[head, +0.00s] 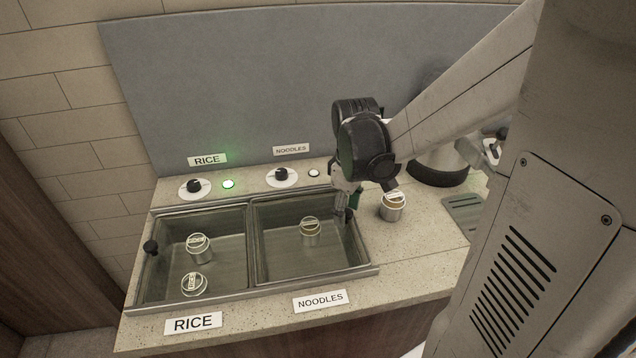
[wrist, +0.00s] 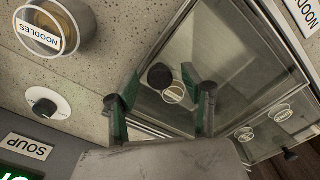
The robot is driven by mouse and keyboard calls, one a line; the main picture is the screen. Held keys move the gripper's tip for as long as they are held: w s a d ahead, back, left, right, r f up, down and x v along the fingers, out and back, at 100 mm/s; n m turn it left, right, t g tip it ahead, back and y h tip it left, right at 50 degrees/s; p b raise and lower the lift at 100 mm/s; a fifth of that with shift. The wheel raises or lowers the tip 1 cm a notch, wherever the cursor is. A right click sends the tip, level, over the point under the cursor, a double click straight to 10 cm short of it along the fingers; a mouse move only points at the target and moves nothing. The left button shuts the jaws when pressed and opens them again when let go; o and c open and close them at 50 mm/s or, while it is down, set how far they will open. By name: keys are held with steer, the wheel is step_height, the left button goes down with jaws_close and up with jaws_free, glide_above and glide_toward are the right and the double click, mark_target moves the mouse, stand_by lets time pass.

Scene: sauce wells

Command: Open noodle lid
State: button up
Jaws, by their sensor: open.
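The noodle lid (wrist: 228,48) is a clear pane lying flat over the right-hand well marked NOODLES; it also shows in the head view (head: 280,222). Its dark round knob (wrist: 160,76) shows between my fingertips in the wrist view and is hidden behind my gripper in the head view. My gripper (head: 347,212) points down at the right edge of the noodle well. In the wrist view my gripper (wrist: 167,92) is open, with a green-padded finger on each side of the knob. I cannot tell whether either finger touches it. A small can (head: 310,231) shows under the lid.
The rice well (head: 248,250) on the left holds two cans, with a dark lid knob (head: 150,246) at its left. A NOODLES can (head: 392,207) stands on the counter right of my gripper. Dials sit behind the wells; the rice light (head: 228,184) glows green.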

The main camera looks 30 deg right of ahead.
jaws_close()
stand_by(0.3)
steer(key=shift+a, duration=0.1)
